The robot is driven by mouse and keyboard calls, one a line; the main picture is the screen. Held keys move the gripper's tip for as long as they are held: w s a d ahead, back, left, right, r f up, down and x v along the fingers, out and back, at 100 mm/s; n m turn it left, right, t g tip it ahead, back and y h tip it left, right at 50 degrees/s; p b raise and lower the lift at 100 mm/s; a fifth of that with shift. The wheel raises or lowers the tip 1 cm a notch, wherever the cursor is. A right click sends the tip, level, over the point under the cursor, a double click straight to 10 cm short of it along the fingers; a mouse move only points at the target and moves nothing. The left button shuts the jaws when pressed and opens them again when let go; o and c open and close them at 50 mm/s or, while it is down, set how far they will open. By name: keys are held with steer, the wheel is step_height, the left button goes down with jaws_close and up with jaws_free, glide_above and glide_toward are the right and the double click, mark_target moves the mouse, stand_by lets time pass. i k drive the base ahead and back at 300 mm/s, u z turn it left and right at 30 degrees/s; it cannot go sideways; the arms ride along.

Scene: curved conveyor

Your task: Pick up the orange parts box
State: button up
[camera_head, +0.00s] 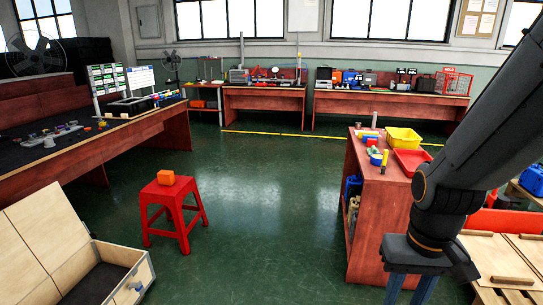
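A small orange box (165,177), which looks like the orange parts box, sits on top of a red stool (172,197) left of the middle. Its contents, if any, cannot be made out. My gripper (409,291) hangs at the bottom right, pointing down, with two blue fingers apart and nothing visible between them. The fingertips reach the bottom edge of the picture. My gripper is far to the right of the orange box and not touching it.
An open wooden chest (100,285) stands at the lower left. A long workbench (135,135) runs along the left. A red cabinet (375,230) carrying a yellow bin (403,137) and a red tray (411,160) stands right of the middle. The green floor between stool and cabinet is clear.

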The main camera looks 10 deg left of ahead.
mark_target(165, 178)
steer(key=u, duration=0.25)
steer(key=i, duration=1.75)
steer(key=u, duration=0.8)
steer(key=i, duration=2.1)
steer(key=u, duration=0.65)
steer(key=i, duration=0.75)
steer(key=u, duration=0.05)
